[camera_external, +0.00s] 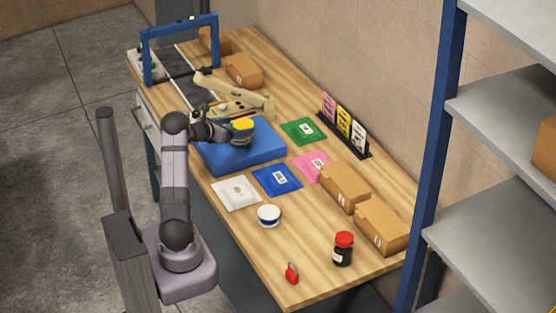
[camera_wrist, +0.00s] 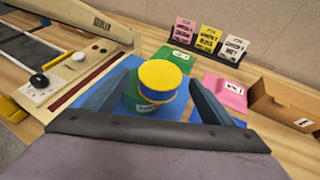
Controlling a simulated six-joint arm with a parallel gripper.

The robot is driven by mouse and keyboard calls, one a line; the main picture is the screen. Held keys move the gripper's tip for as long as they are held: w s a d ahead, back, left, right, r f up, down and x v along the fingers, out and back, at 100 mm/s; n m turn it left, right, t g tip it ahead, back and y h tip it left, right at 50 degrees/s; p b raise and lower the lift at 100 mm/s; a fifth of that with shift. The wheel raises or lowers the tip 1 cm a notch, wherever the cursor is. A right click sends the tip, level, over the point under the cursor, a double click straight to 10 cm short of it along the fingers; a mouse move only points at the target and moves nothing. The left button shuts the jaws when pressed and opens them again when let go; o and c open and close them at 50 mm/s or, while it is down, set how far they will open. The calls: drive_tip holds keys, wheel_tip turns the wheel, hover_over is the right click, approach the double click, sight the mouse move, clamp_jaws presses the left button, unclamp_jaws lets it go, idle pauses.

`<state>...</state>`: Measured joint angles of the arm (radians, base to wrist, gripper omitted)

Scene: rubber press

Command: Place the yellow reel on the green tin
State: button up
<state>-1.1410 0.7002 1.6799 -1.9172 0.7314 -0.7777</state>
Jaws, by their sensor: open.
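The yellow reel (camera_external: 242,124) sits on top of the green tin (camera_external: 241,140), on the blue platform (camera_external: 268,152). In the wrist view the reel (camera_wrist: 160,74) shows a round yellow top above the tin (camera_wrist: 145,104), which is partly hidden below it. My gripper (camera_external: 226,130) is at the reel and tin from the left. In the wrist view my gripper (camera_wrist: 158,84) is open, with one finger on each side of the reel. Gaps show between the fingers and the reel. The tin's near side is partly hidden by my gripper.
A beige press (camera_external: 235,98) stands behind the platform. White (camera_external: 236,193), blue (camera_external: 277,179), pink (camera_external: 312,166) and green (camera_external: 303,131) packets lie around it. Cardboard boxes (camera_external: 380,227) line the right edge. A white-and-blue tin (camera_external: 268,215) and dark jar (camera_external: 342,250) stand at the front.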

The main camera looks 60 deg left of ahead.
drive_tip(key=b+v, duration=0.1)
drive_tip(key=v, duration=0.6)
drive_tip(key=shift+s+r+b, duration=0.15)
drive_tip(key=shift+s+b, duration=0.1)
drive_tip(key=shift+b, duration=0.1)
